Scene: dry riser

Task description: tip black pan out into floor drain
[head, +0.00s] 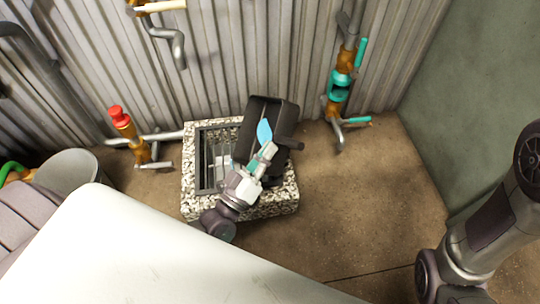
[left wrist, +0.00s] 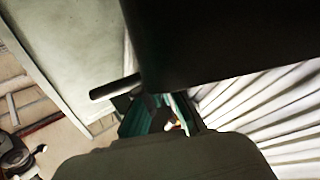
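The black pan (head: 250,125) is a dark, deep box, tilted above the right part of the floor drain (head: 188,175). A light-blue patch (head: 264,131) shows inside it, like liquid. The drain is a dark grating in a speckled stone surround. My left gripper (head: 268,151) is at the pan's near side, closed at its dark handle bar (head: 290,143). In the left wrist view the pan (left wrist: 240,40) fills the upper right, with the bar (left wrist: 115,87) sticking out left. The exact grip between the teal fingers (left wrist: 160,115) is partly hidden. My right gripper is out of view.
A corrugated wall with pipes stands behind the drain. A red-topped valve (head: 120,117) is left of it, and a teal-and-orange valve pipe (head: 340,90) is right. A grey bucket (head: 68,170) stands far left. The brown floor (head: 370,190) at right is clear.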

